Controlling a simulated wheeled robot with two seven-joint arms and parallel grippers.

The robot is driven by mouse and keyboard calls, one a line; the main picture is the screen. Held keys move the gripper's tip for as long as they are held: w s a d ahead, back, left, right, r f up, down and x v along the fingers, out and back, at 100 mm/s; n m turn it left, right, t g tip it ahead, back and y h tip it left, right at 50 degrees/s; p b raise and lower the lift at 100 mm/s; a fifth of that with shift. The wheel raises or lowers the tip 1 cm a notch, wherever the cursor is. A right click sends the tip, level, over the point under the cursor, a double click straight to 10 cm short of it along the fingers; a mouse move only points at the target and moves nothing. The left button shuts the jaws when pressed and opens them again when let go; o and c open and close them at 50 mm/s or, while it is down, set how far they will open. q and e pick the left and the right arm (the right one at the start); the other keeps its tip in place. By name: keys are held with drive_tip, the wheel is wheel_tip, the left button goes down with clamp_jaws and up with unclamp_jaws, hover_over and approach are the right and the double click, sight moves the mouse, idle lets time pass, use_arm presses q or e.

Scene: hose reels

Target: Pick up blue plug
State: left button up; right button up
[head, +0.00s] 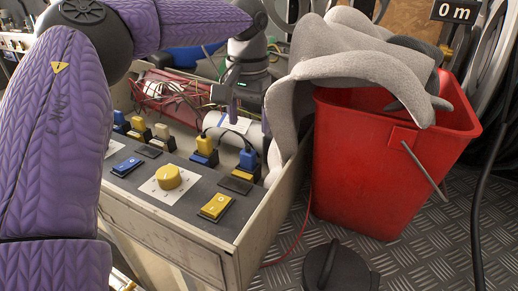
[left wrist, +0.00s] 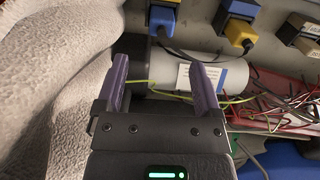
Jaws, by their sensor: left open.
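A blue plug (head: 249,159) stands upright near the right end of the grey panel (head: 150,192). A dark cable runs from it toward the yellow plug (head: 205,143). In the left wrist view the blue plug (left wrist: 163,17) is at the top, beyond the fingertips. My left gripper (head: 243,108) hangs behind and above the panel, with its purple fingers apart. In the left wrist view the left gripper (left wrist: 161,75) is open, with nothing held between its fingers. The blue plug is apart from the fingers. My right gripper does not show.
A grey cloth (head: 350,60) hangs over a red bucket (head: 370,165) right of the box, and lies close beside my left gripper. Thin wires (left wrist: 285,105) and a white pipe (left wrist: 235,75) lie behind the panel. Other plugs (head: 140,127) stand to the left.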

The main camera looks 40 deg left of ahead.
sight(248, 151)
use_arm(q)
drive_tip(key=f+b, duration=0.1)
drive_tip(key=f, duration=0.1)
drive_tip(key=f+b, duration=0.2)
drive_tip(key=f, duration=0.1)
drive_tip(key=f+b, duration=0.2)
drive_tip(key=f, duration=0.1)
drive_tip(key=shift+s+f, duration=0.25)
drive_tip(key=shift+r, duration=0.2)
drive_tip(key=c, duration=0.6)
clamp_jaws()
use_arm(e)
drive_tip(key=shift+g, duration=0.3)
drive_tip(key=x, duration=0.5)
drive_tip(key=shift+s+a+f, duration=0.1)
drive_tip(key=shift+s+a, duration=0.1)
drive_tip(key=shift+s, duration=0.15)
